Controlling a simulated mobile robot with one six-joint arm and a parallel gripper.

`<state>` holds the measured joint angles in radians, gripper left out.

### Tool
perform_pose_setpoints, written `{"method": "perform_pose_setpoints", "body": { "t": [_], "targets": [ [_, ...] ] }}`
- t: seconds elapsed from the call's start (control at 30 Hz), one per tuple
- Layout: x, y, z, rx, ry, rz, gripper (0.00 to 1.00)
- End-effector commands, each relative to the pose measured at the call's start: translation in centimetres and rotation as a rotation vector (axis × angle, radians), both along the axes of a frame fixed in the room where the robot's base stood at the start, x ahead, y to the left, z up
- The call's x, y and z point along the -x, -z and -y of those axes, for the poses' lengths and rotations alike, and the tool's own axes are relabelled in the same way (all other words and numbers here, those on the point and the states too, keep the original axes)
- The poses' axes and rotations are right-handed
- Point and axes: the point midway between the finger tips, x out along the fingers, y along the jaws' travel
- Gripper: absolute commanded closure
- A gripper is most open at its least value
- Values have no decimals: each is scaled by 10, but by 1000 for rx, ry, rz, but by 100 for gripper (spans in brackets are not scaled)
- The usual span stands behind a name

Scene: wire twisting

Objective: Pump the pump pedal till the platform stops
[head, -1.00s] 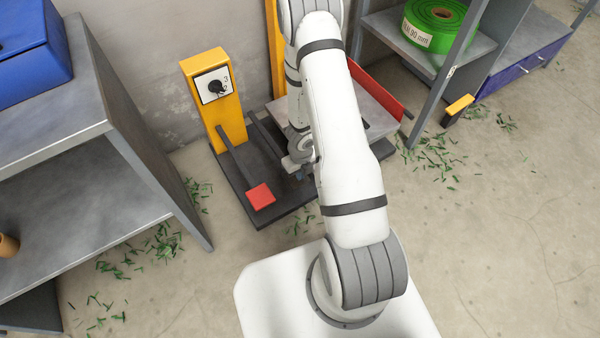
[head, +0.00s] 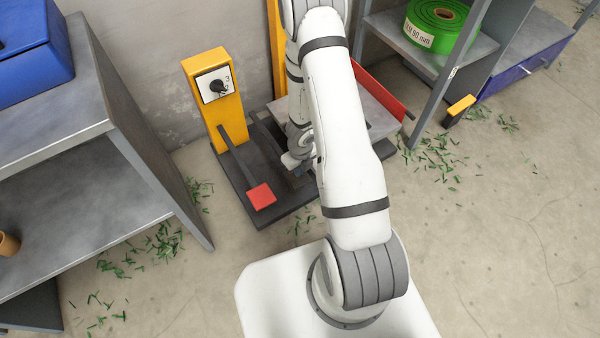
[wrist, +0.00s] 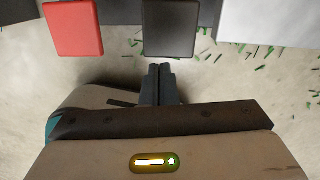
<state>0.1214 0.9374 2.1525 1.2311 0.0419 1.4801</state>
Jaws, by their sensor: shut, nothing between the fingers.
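A red pedal (head: 261,196) on a dark arm sticks out at the front of the dark base; it also shows at the upper left of the wrist view (wrist: 73,29). A black pedal (wrist: 169,28) is beside it in the wrist view. No label shows which one is the pump pedal. My gripper (wrist: 160,69) is shut and empty, its fingertips close to the near edge of the black pedal; I cannot tell whether they touch. In the head view my arm hides the gripper and most of the black pedal. The grey platform (head: 373,115) is partly behind my arm.
A yellow post (head: 232,130) with a dial (head: 217,88) stands at the base's left. A grey shelf (head: 85,115) is on the left, another rack with a green roll (head: 436,24) at the right. Green scraps lie on the floor.

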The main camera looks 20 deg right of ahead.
Motion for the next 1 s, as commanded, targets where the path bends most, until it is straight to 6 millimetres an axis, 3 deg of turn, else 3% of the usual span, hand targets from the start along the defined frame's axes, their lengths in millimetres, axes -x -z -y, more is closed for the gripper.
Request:
{"method": "perform_pose_setpoints", "body": {
  "t": [0.2, 0.37, 0.57, 0.7, 0.8, 1.0],
  "targets": [
    [-27, -93, -31, -65, -482, 141, 100],
    [-21, -171, -55, -75, -950, 240, 100],
    [14, -255, -73, -30, -1528, 314, 100],
    [52, -303, -76, 32, -1923, 317, 100],
    [82, -331, -72, 84, -2192, 287, 100],
    [132, -367, -55, 169, -2608, 171, 100]
  ]
}}
